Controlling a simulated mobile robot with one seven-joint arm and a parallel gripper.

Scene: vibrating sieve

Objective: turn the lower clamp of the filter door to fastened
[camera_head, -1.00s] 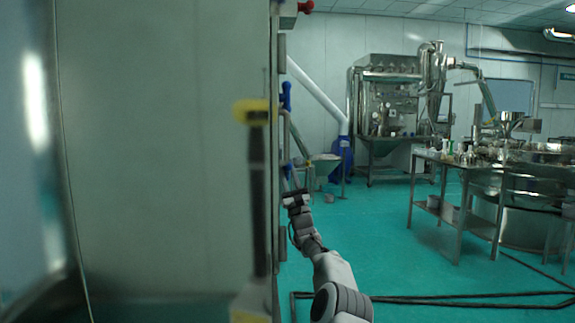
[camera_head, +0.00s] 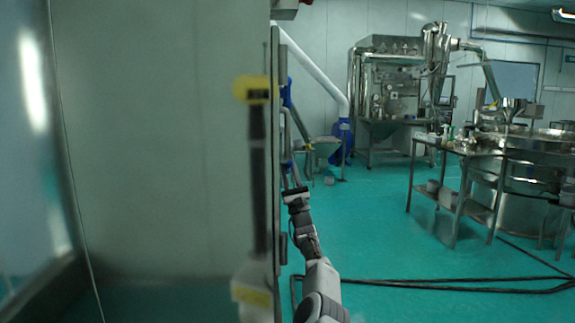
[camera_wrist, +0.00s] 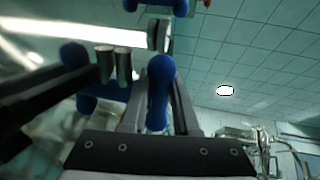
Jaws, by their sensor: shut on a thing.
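The lower clamp (camera_head: 287,168) of the filter door shows in the head view as a small blue-handled part on the door's right edge, partly hidden. My gripper (camera_head: 292,182) reaches up to it from below. In the wrist view a blue handle (camera_wrist: 160,85) stands between the fingers of my gripper (camera_wrist: 158,105), which is shut on it. The upper clamp (camera_head: 287,93), also blue, sits higher on the same edge. The exact turn of the lower clamp is hard to tell.
A large grey panel (camera_head: 165,150) fills the left of the head view, with a blurred yellow-and-black part (camera_head: 255,90) in front. In the wrist view, metal cylinders (camera_wrist: 122,65) and another blue knob (camera_wrist: 75,55) are close on the left. Open green floor (camera_head: 375,230) and a steel table (camera_head: 455,150) lie right.

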